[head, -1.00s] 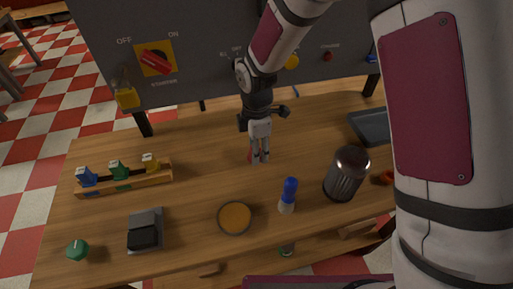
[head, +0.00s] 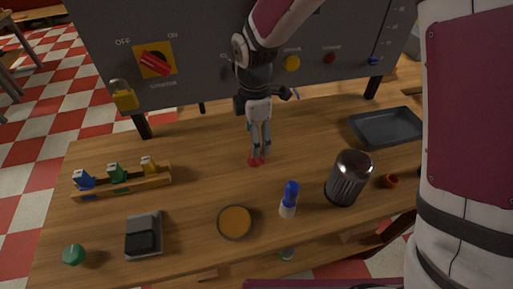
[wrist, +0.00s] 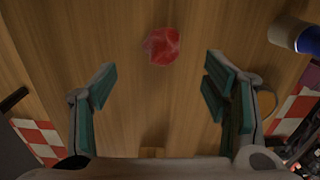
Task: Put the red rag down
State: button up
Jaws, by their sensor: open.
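The red rag (head: 256,161) lies crumpled on the wooden table, in the middle of the bench. In the wrist view the rag (wrist: 162,46) is a small red bundle on the bare wood, beyond the fingertips and apart from both fingers. My gripper (head: 258,150) points down just above the rag in the head view and partly covers it. In the wrist view my gripper (wrist: 160,85) is open, with its green-padded fingers wide apart and nothing between them.
A blue-capped bottle (head: 289,199), a dark metal canister (head: 349,178) and an orange-filled dish (head: 235,222) stand in front and right. The grey panel (head: 210,50) rises behind. Wood around the rag is clear.

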jog(key=s+d+r+m+t, duration=0.1)
jog(key=d+r+m, duration=0.15)
jog(key=r, duration=0.45)
jog(key=s+d+r+m, duration=0.2)
jog(key=d+r, duration=0.1)
jog(key=r, duration=0.3)
jog(key=s+d+r+m+t, duration=0.1)
jog(key=s+d+r+m, duration=0.2)
jog(key=s+d+m, duration=0.4)
jog(key=s+d+r+m+t, duration=0.2)
jog(key=s+d+r+m, duration=0.2)
jog(key=s+d+m, duration=0.4)
jog(key=s+m, duration=0.2)
jog(key=s, duration=0.2)
jog(key=shift+s+d, duration=0.15)
jog(key=shift+s, duration=0.1)
jog(key=shift+o, duration=0.6)
jog(key=shift+w+r, duration=0.1)
jog(key=shift+r, duration=0.05)
